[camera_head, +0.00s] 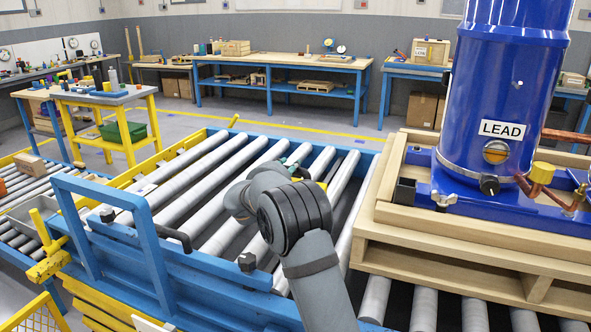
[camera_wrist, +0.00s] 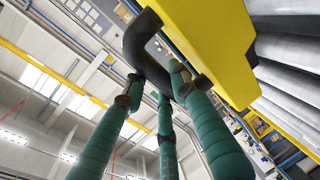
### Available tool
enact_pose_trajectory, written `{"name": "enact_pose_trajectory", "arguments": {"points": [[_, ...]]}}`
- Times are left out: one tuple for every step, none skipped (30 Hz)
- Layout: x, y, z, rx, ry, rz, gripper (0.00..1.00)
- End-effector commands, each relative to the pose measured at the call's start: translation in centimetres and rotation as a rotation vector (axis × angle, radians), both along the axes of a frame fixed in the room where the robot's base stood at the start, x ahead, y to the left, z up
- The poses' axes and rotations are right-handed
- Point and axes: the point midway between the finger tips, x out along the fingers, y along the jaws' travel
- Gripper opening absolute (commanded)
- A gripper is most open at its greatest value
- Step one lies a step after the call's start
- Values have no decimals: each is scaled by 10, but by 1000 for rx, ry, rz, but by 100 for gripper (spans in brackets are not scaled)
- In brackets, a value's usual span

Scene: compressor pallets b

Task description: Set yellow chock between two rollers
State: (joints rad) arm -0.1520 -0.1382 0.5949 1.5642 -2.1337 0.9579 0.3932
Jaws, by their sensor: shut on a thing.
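The yellow chock (camera_wrist: 205,40) fills the upper middle of the wrist view, with a dark curved handle (camera_wrist: 141,40) on its side. My gripper (camera_wrist: 160,85) has green fingers shut on that handle. The pale rollers (camera_wrist: 288,90) lie beside the chock at the right of the wrist view. In the head view the rollers (camera_head: 195,190) run across a blue-framed conveyor. My arm covers most of the gripper there. Only a small yellow edge of the chock (camera_head: 322,185) shows past my wrist, above the rollers. Whether the chock touches a roller cannot be told.
A blue compressor (camera_head: 505,90) marked LEAD stands on a wooden pallet (camera_head: 450,262) right of my arm. A blue upright frame (camera_head: 100,205) rises at the conveyor's near left. A yellow table (camera_head: 105,98) and workbenches (camera_head: 285,62) stand farther back.

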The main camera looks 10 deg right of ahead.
Motion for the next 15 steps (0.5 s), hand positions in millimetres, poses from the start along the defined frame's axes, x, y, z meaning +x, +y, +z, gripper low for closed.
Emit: {"name": "enact_pose_trajectory", "arguments": {"points": [[0,0,1,0,-1,-1,0],[0,0,1,0,-1,-1,0],[0,0,1,0,-1,-1,0],[0,0,1,0,-1,-2,0],[0,-1,1,0,-1,-2,0],[0,-1,1,0,-1,-2,0],[0,-1,0,0,-1,-2,0],[0,-1,0,1,-2,-2,0],[0,-1,0,1,-1,-3,0],[0,-1,-1,2,-2,-4,0],[0,-1,-1,2,-2,-4,0],[0,-1,-2,1,-3,-3,0],[0,-1,-2,1,-4,-3,0],[0,-1,-4,2,-3,-3,0],[0,-1,-9,1,-3,-3,0]]}}
